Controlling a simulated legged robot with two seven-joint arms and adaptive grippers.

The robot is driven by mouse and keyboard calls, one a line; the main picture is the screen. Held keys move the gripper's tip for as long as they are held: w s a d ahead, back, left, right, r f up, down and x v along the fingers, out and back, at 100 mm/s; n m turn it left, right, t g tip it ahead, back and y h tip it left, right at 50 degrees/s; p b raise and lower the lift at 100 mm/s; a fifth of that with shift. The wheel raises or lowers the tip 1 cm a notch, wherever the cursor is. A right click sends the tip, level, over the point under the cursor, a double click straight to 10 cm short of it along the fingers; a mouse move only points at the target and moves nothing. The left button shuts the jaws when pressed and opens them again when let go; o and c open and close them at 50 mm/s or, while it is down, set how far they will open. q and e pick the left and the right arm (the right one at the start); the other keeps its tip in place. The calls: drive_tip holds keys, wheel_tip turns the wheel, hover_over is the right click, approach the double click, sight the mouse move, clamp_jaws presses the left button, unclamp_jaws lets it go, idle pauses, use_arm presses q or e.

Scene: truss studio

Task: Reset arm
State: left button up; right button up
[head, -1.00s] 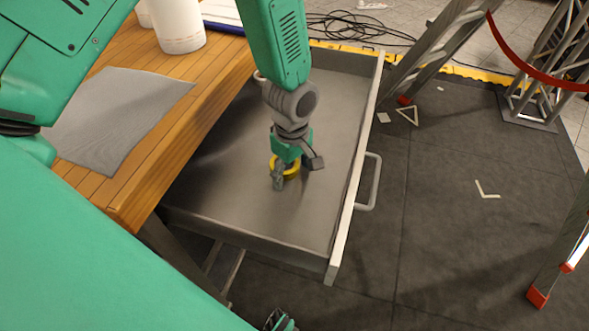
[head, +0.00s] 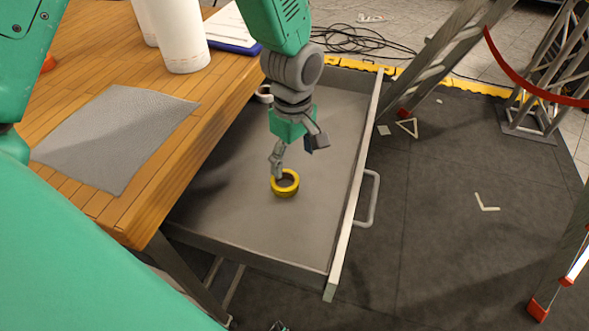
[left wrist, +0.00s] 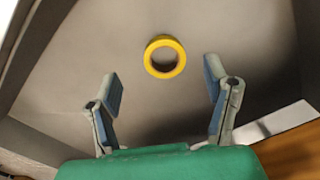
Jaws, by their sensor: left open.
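My left gripper (head: 297,160) is open and empty, above the floor of the open drawer (head: 230,165). A yellow tape ring (head: 285,191) lies flat on the drawer floor, just below the gripper in the head view. In the left wrist view the yellow tape ring (left wrist: 165,56) lies beyond the two spread fingers of the left gripper (left wrist: 164,95), apart from them. At the bottom edge of the head view a small part of what may be my right gripper shows, too little to read.
The wooden table (head: 165,130) stands left of the drawer. It holds a grey mat (head: 115,135), white cylinders such as this one (head: 180,40), and a clipboard (head: 232,30). The drawer handle (head: 371,198) faces right.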

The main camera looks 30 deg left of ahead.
use_arm(q)
drive_tip(key=shift+r, duration=1)
